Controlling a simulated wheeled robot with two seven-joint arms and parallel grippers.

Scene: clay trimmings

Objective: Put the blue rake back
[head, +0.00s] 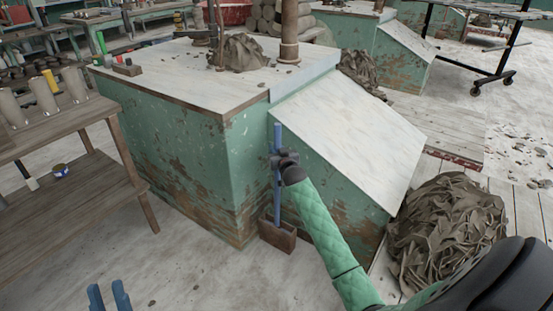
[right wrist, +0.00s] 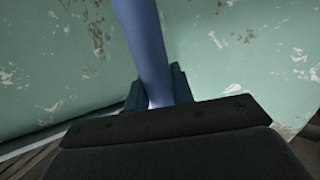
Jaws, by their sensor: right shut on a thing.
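The blue rake (head: 277,139) stands nearly upright in front of the green bench's corner. My right gripper (head: 280,160) is shut on its handle, near the upper end. In the right wrist view the blue handle (right wrist: 145,50) runs between my dark fingers (right wrist: 155,92).
The worn green bench (head: 180,150) with its sloping panel (head: 350,125) stands right behind the rake. A wooden shelf table (head: 70,125) is at the left. A heap of clay trimmings (head: 447,228) lies at the right. The floor left of the box is clear.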

